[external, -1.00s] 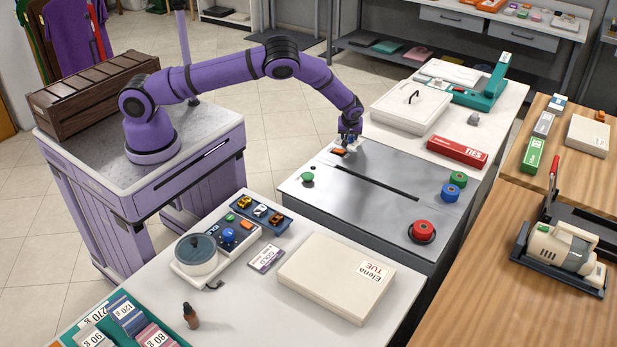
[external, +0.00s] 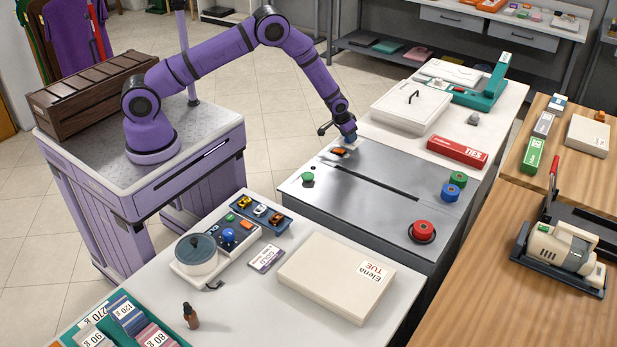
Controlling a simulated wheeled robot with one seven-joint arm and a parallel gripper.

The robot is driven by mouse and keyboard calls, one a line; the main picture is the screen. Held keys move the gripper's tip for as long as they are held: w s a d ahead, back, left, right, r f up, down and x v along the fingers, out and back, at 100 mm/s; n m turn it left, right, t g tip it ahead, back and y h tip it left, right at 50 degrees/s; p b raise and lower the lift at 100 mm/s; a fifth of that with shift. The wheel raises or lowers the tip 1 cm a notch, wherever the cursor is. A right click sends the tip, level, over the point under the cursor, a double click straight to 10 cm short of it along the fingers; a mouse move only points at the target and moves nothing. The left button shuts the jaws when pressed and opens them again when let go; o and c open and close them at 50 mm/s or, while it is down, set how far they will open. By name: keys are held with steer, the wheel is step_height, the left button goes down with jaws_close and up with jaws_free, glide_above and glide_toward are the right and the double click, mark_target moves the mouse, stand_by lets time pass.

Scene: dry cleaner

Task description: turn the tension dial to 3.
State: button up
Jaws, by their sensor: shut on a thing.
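My gripper (external: 350,141) is at the far left corner of the grey metal worktop (external: 400,170), low against its surface. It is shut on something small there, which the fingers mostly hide. A small orange part (external: 338,151) on a pale patch shows just left of the fingertips. I cannot tell whether this is the tension dial or a part of it. No dial numbers or pointer setting can be read at this size.
A red TIES box (external: 457,151) and a white lidded box (external: 411,106) stand beyond.

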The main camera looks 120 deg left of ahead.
steer(key=m, duration=0.2)
steer(key=m+t+h, duration=0.1)
steer(key=m, duration=0.1)
steer(key=shift+s+a+m+t, duration=0.1)
steer(key=shift+s+m+t, duration=0.05)
steer(key=shift+m+t, duration=0.15)
steer(key=m+h, duration=0.1)
steer(key=m, duration=0.1)
steer(key=m+h, duration=0.1)
steer(key=m, duration=0.2)
steer(key=shift+t, duration=0.4)
steer(key=shift+m, duration=0.3)
steer(key=o, duration=0.9)
steer(key=v, duration=1)
steer(key=shift+s+r, duration=0.2)
steer(key=shift+r, duration=0.1)
